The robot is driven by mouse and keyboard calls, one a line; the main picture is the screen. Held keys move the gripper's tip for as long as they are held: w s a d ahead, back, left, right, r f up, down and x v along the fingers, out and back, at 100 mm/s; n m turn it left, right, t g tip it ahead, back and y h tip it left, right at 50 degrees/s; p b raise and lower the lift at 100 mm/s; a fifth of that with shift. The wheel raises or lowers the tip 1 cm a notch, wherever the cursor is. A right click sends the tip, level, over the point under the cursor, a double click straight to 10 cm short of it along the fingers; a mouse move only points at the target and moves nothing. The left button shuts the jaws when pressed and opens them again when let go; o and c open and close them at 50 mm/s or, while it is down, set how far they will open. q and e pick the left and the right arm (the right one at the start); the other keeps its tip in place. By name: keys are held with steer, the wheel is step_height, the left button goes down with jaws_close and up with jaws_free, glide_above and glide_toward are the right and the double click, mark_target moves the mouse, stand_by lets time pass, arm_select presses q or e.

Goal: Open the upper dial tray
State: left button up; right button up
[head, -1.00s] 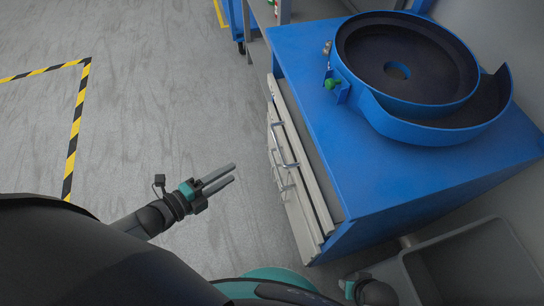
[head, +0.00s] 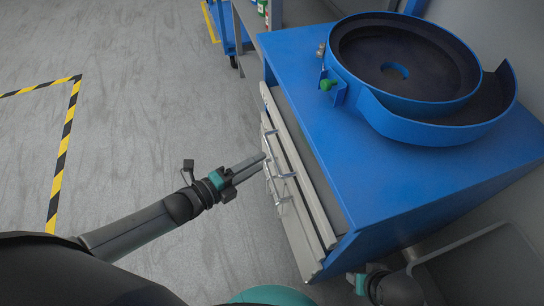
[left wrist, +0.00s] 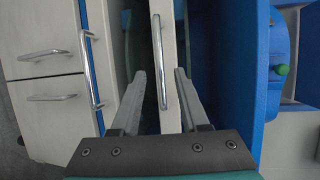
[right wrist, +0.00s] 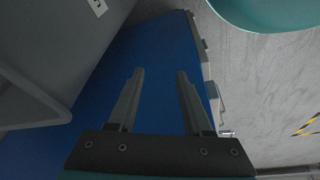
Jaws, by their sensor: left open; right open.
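The upper dial tray (head: 312,178) is a beige front with a silver handle, on the left face of the blue cabinet (head: 375,165). In the left wrist view its long handle (left wrist: 158,62) stands between my left gripper's fingers. My left gripper (head: 264,160) is open at the tray fronts in the head view; its fingers (left wrist: 161,75) straddle the handle and the front panel edge, without visibly closing on either. Whether they touch is unclear. My right gripper (right wrist: 160,72) is open and empty, facing the cabinet's blue side.
A second tray front with its handle (left wrist: 90,70) and lower drawers with handles (left wrist: 50,97) lie beside it. A blue bowl feeder (head: 400,70) with a green knob (head: 328,85) sits on top. A grey bin (head: 480,265) stands at lower right. Floor at left is clear.

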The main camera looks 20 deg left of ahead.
mark_target(272, 154)
arm_select(q)
steer(key=shift+b+x, duration=1)
steer(key=shift+x, duration=1.9)
arm_select(e)
steer(key=shift+t, duration=0.4)
steer(key=shift+w+a+r, duration=0.1)
steer(key=shift+w+r, duration=0.15)
steer(key=shift+r, duration=0.55)
steer(key=shift+w+d+r, duration=0.1)
steer(key=shift+w+r, duration=0.1)
steer(key=shift+r, duration=0.6)
steer(key=shift+w+a+r, duration=0.1)
steer(key=shift+w+r, duration=0.15)
steer(key=shift+r, duration=0.55)
arm_select(q)
jaws_close()
